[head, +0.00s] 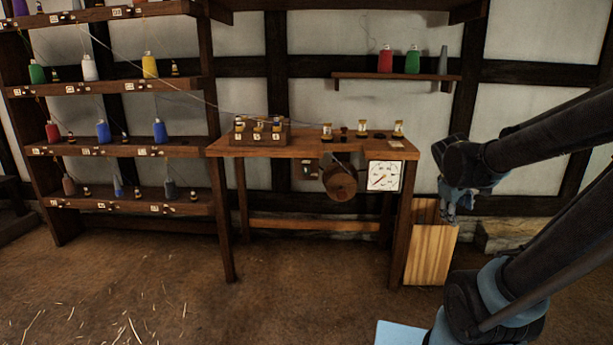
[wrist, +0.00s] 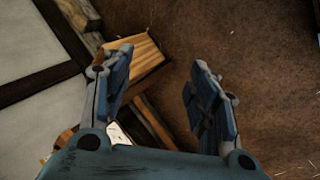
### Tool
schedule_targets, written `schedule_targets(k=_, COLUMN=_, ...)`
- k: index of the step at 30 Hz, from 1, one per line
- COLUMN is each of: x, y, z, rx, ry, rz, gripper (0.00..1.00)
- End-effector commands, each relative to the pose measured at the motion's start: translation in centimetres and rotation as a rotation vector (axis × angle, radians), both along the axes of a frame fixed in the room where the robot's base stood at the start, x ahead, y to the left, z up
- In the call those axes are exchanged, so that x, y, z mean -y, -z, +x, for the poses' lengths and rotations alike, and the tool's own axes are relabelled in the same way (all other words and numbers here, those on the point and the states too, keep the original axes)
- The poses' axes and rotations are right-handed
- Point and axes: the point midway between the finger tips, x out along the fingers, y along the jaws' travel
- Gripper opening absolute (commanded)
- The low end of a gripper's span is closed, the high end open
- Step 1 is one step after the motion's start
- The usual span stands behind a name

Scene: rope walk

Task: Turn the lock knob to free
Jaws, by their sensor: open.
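A wooden bench (head: 300,146) stands against the wall in the head view. Under its top hang a round wooden drum (head: 340,183) and a white dial (head: 384,177) with a red needle. A small dark plate (head: 309,170) with a pale mark sits left of the drum. I cannot tell which small part is the lock knob or how it is set. My gripper (head: 452,207) is right of the bench, apart from the dial. In the wrist view my gripper (wrist: 165,60) is open and empty, with its fingers wide apart above the floor.
A wooden shelf (head: 110,88) with several thread spools stands at left. A small wall shelf (head: 392,76) holds spools. A slatted wooden box (head: 430,245) stands right of the bench, near my gripper. The floor before the bench is clear apart from straw.

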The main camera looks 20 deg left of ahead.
Motion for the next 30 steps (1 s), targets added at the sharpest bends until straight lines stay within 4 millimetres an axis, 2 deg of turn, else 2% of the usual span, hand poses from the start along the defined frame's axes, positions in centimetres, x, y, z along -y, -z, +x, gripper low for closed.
schedule_targets(k=1, x=-0.8, y=-0.4, z=1.7, rx=0.012, ry=-0.055, rz=-0.040, gripper=0.54)
schedule_targets(k=6, x=-3.5, y=-1.5, z=6.7, rx=0.049, ry=-0.229, rz=-0.187, gripper=0.54)
schedule_targets(k=14, x=-9.2, y=-2.4, z=13.8, rx=0.110, ry=-0.491, rz=-0.424, gripper=0.54)
schedule_targets(k=21, x=-16.3, y=-2.4, z=19.1, rx=0.170, ry=-0.722, rz=-0.654, gripper=0.54)
schedule_targets(k=26, x=-21.8, y=-1.9, z=21.7, rx=0.212, ry=-0.867, rz=-0.817, gripper=0.54)
schedule_targets(k=30, x=-27.0, y=-1.2, z=23.3, rx=0.252, ry=-0.986, rz=-0.965, gripper=0.54)
